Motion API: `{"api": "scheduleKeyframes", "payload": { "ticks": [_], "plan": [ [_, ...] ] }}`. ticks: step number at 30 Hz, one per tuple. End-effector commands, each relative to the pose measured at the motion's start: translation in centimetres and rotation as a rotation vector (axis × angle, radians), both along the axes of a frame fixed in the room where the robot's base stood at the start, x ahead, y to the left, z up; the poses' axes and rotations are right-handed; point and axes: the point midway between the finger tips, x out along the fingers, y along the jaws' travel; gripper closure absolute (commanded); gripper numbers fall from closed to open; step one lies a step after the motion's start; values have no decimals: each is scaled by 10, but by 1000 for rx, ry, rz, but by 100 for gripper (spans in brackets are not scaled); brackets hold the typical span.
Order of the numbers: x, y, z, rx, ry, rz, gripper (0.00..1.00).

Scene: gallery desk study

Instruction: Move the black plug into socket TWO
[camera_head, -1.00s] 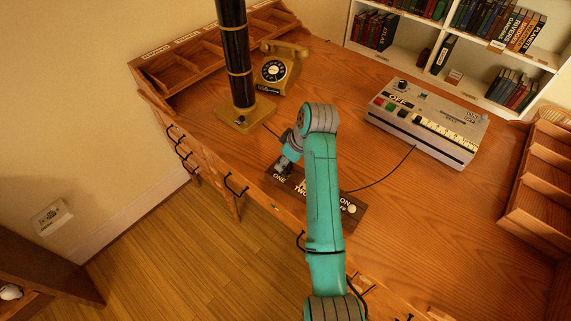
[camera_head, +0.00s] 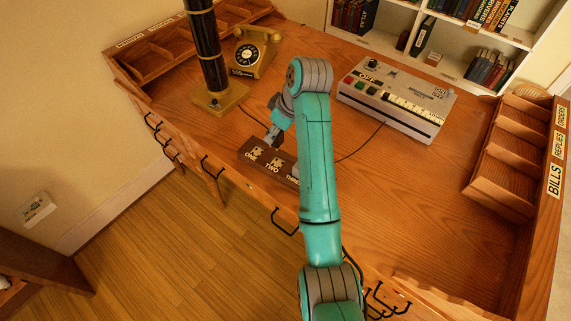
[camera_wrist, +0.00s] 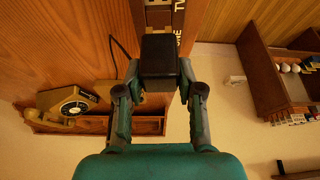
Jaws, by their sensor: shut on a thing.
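The black plug (camera_wrist: 159,56) is between my gripper's fingers in the wrist view. In the head view my gripper (camera_head: 273,138) is beside the far edge of the dark wooden socket strip (camera_head: 262,163), and the plug is hard to make out there. The strip has labels ONE, TWO and THREE. ONE and TWO show uncovered; my arm hides the strip's right end. In the wrist view the strip (camera_wrist: 160,18) runs up beyond the plug, with ONE and TWO beside it. The gripper is shut on the plug. The gap between plug and strip cannot be judged.
A lamp base (camera_head: 219,100) and a telephone (camera_head: 252,52) stand left of and behind the strip. A grey switch box (camera_head: 395,100) stands to the right, its dark cord (camera_head: 362,145) running behind my arm. The desk's right side is clear up to the letter rack (camera_head: 510,145).

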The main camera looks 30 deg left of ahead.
Motion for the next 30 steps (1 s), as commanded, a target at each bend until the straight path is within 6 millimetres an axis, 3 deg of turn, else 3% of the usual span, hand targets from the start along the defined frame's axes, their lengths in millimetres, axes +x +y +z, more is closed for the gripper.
{"api": "scheduleKeyframes", "payload": {
  "ticks": [6, 14, 21, 30],
  "plan": [
    [-1, 0, -33, -3, 3, 0, 100],
    [0, 0, -57, -2, 1, -1, 100],
    [0, 0, -91, -2, 1, -1, 100],
    [0, 0, -95, 0, 0, 0, 100]
  ]
}}
